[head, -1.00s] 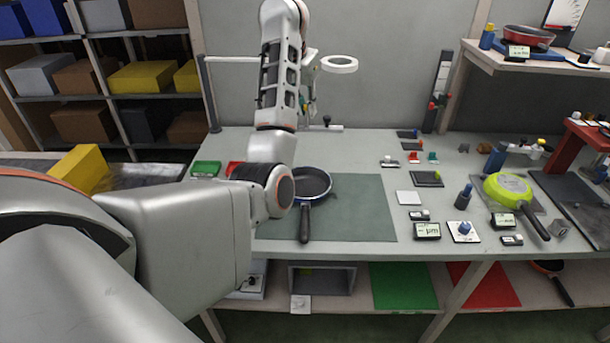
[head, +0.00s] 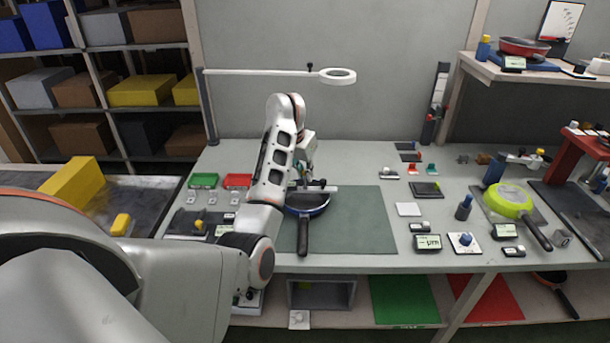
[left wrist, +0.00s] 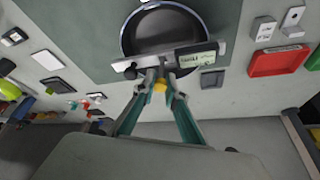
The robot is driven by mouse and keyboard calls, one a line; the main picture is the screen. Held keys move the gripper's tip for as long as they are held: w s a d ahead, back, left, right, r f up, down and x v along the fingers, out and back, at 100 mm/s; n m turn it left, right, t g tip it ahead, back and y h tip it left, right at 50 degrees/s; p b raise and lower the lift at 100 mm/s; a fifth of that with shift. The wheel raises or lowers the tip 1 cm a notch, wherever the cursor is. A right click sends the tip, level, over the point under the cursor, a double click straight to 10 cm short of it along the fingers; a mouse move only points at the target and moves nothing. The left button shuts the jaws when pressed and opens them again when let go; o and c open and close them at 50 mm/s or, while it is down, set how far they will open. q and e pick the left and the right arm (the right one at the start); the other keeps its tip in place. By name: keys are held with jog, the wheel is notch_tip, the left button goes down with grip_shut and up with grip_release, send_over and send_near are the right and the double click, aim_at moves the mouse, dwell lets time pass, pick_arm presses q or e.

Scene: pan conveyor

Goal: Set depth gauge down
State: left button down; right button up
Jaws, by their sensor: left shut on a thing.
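The depth gauge (left wrist: 195,60) is a pale bar with a small display, seen in the left wrist view. My left gripper (left wrist: 161,76) is shut on it. In the head view the gauge (head: 326,188) lies across the far part of the blue-rimmed dark pan (head: 308,202), with my left gripper (head: 308,177) above it. I cannot tell whether the gauge touches the rim. The pan rests on the green-grey mat (head: 355,225), its handle toward the near edge. My arm hides the pan's left side. My right gripper is not in view.
A ring lamp (head: 338,75) hangs above the bench. Red (head: 238,181) and green (head: 204,180) trays are left of my arm. A white square (head: 408,209), displays and a lime pan (head: 508,197) are on the right. The mat's right part is clear.

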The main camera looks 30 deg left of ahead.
pick_arm(q)
jog(key=shift+f, duration=0.4)
jog(key=shift+f+b, duration=0.2)
jog(key=shift+b, duration=0.1)
jog(key=c, duration=2)
grip_release()
jog(key=shift+c, duration=0.2)
jog(key=shift+r, duration=0.1)
